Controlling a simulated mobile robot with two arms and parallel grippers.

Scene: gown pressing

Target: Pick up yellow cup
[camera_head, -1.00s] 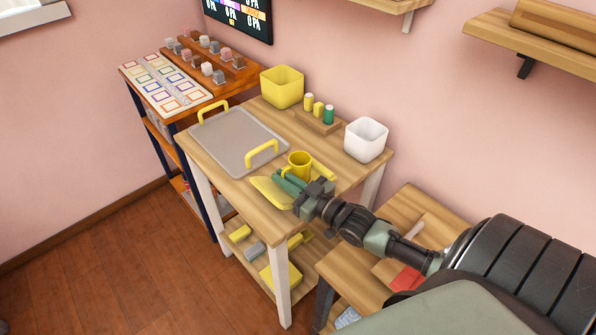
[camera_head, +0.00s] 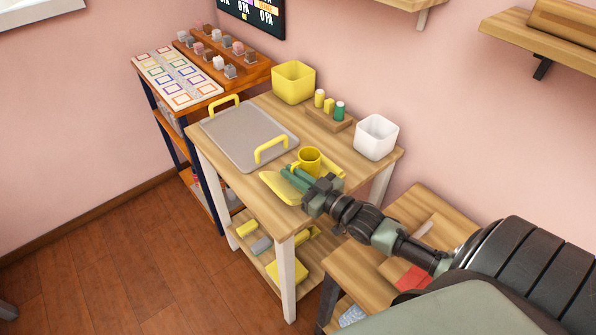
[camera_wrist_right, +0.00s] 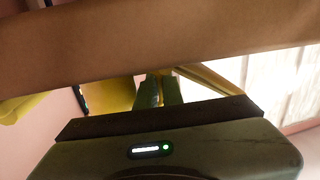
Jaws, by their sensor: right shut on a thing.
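The yellow cup (camera_head: 310,159) is upright over the yellow plate (camera_head: 277,187), near the front right of the wooden table (camera_head: 240,188). My right gripper (camera_head: 291,177), with green fingers, is at the near side of the cup, by its handle, and is shut on the cup. The exact contact is partly hidden, and I cannot tell whether the cup is clear of the plate. In the right wrist view the green fingers (camera_wrist_right: 160,91) are close together with yellow surfaces around them; a brown band covers much of that view. My left gripper is not in view.
A grey tray (camera_head: 240,135) with yellow handles lies left of the cup. Behind are a yellow bin (camera_head: 293,82), a small rack (camera_head: 328,116) with green and yellow items, and a white container (camera_head: 376,137). A lower wooden stand (camera_head: 362,268) is at the right.

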